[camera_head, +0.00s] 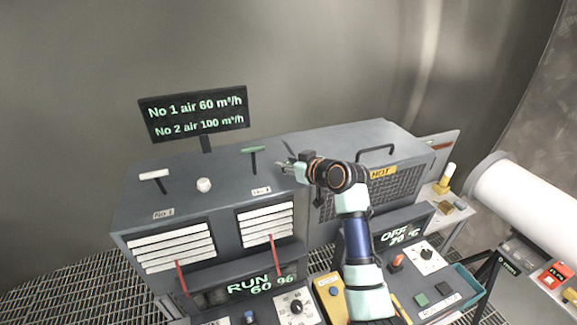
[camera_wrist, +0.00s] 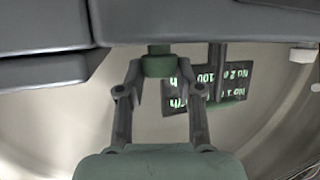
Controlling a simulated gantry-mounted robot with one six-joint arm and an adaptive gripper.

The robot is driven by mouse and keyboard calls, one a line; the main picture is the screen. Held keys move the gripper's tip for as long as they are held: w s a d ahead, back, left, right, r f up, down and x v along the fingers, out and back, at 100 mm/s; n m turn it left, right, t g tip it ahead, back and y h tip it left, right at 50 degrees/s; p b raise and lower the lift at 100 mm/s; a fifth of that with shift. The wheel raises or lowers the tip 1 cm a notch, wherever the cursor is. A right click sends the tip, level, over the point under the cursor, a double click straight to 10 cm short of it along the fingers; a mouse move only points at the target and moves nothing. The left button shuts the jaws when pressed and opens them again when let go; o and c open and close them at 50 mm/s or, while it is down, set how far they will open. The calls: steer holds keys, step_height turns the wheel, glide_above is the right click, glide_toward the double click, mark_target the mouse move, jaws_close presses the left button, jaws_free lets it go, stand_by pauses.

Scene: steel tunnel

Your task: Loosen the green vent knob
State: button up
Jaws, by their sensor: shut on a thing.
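The green vent knob (camera_wrist: 158,66) shows in the wrist view as a short green cylinder on a stem, against the dark cabinet top. My gripper (camera_wrist: 159,76) has one finger on each side of it and is shut on it. In the head view my gripper (camera_head: 284,167) is low over the cabinet top, to the right of the green T-handle. I cannot make out the knob there; the gripper seems to hide it. How far the knob has turned cannot be told.
A green T-handle (camera_head: 253,151) stands close left of my gripper. A white knob (camera_head: 204,185) and white T-handle (camera_head: 154,175) are further left. A display (camera_head: 195,112) rises behind. A mesh-fronted box marked HOT (camera_head: 383,172) with a black handle is right.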

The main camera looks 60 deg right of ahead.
steer(key=n+y+b, duration=0.2)
steer(key=n+t+y+b, duration=0.1)
steer(key=b, duration=0.1)
steer(key=shift+s+d+f, duration=0.1)
steer(key=shift+d+f, duration=0.1)
steer(key=shift+d, duration=0.05)
steer(key=shift+r+n+y+b, duration=0.15)
steer(key=shift+n+y+b, duration=0.9)
steer(key=shift+y, duration=0.45)
steer(key=shift+n+y, duration=0.25)
steer(key=shift+y, duration=0.05)
steer(key=o, duration=1.2)
steer(key=shift+c, duration=0.2)
steer(key=shift+r, duration=0.1)
steer(key=v, duration=1.2)
steer(key=shift+a, duration=0.1)
